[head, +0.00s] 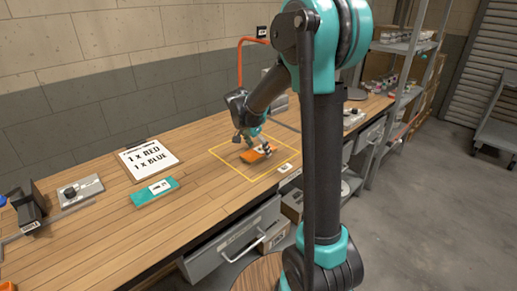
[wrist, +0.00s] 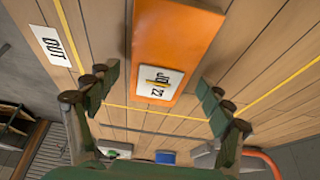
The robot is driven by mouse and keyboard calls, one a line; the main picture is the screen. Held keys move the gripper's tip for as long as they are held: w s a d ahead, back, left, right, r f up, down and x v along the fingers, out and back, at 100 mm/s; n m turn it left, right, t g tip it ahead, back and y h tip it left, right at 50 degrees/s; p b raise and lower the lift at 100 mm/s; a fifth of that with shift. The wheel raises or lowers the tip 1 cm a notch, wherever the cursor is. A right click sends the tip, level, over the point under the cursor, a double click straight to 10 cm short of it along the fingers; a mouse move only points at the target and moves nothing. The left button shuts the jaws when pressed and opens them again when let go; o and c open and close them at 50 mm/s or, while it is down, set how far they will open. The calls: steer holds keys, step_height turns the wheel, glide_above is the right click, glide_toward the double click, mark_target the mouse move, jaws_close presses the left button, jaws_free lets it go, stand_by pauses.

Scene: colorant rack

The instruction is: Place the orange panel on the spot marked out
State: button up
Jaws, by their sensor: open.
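The orange panel (head: 252,155) lies on the wooden bench inside a yellow outlined rectangle (head: 225,165). In the wrist view the orange panel (wrist: 178,40) runs up the middle with a white label marked 52 at its near end. Yellow lines (wrist: 125,108) pass beside and beyond it. My gripper (head: 255,145) is low over the panel in the head view and partly covers it. In the wrist view my gripper (wrist: 157,96) is open, with its fingers spread wide to either side of the panel's labelled end and a gap at each side.
A white label reading OUT (wrist: 54,45) sits just outside the outline. A grey plate (head: 84,190) is farther left. The bench between is clear.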

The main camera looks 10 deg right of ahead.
steer(key=v, duration=1.2)
steer(key=shift+a, duration=0.1)
